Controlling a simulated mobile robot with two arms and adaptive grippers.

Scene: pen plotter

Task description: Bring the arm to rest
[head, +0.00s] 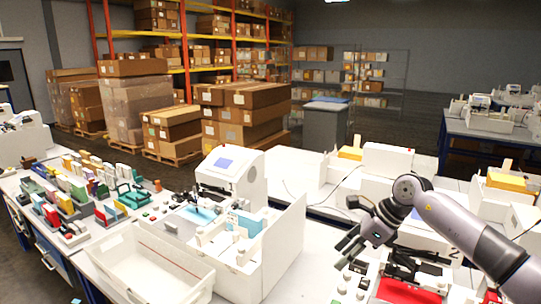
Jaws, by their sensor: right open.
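My right arm comes in from the lower right, grey and black. Its right gripper (351,225) is in the air, its dark fingers spread and pointing left. Nothing shows between the fingers. It appears above the white benches, right of the white machine with a blue screen (229,166). Its exact height is hard to tell. My left gripper is not in view. The pen plotter cannot be picked out with certainty among the white devices.
A white open bin (150,266) stands at the front left. A red tray (408,291) and small dark-and-white parts lie below my right arm. Colourful racks (75,200) fill the left bench. Boxes on pallets (240,115) and shelving stand behind.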

